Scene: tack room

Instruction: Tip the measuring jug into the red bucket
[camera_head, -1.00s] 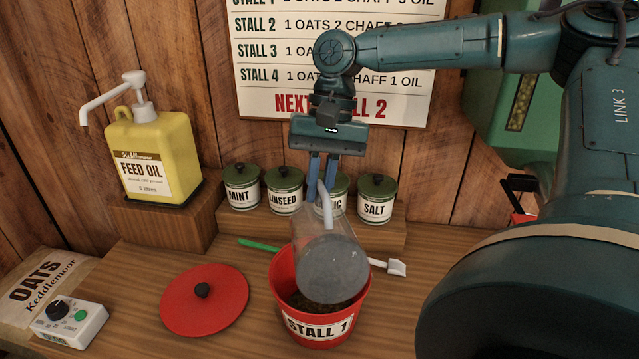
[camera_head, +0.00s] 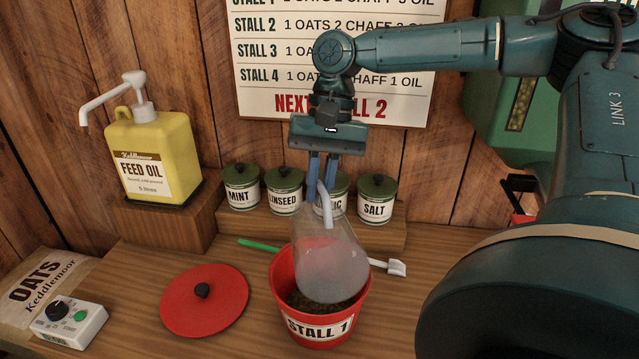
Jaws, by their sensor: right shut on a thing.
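The clear measuring jug (camera_head: 335,268) is tilted, with its lower part inside the mouth of the red bucket (camera_head: 288,307). The bucket stands upright on the bench, is labelled STALL 1 and has dark brown feed in it. My right gripper (camera_head: 321,190) points down above the bucket, shut on the jug's pale handle. The jug looks cloudy and see-through; I cannot tell whether anything is left inside it. The jug hides part of the bucket's inside and back rim. My left gripper is not in view.
A red lid (camera_head: 225,310) lies left of the bucket. A green-and-white scraper (camera_head: 395,267) lies behind it. Several green tins (camera_head: 375,208) stand on a shelf at the back. The yellow feed oil bottle (camera_head: 165,150) is on a wooden block. A white control box (camera_head: 70,322) sits front left.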

